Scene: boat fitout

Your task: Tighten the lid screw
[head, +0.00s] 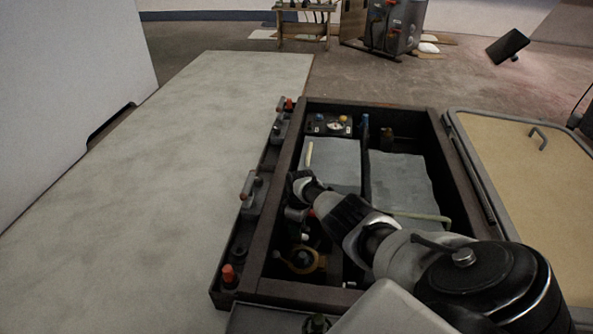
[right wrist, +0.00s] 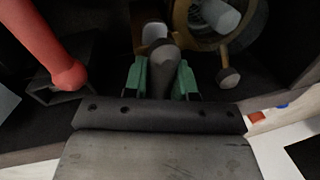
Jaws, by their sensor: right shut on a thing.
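My right gripper (head: 325,199) reaches from the lower right into the open dark compartment box (head: 262,240). In the right wrist view the gripper's green fingers (right wrist: 161,78) are shut on a dark grey rounded piece (right wrist: 163,62) with a pale end. I cannot tell whether this piece is the lid screw. A brass ring fitting (right wrist: 182,18) with a small round knob (right wrist: 228,78) lies just beyond, to the right of the fingers. The brass fitting also shows low in the box in the head view (head: 322,262). My left gripper is not in view.
A red handle (right wrist: 48,45) stands close to the left of the fingers. Grey panels (head: 400,178) fill the right of the box. A tan hatch board (head: 530,175) lies at right. The long pale deck (head: 150,200) at left is clear.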

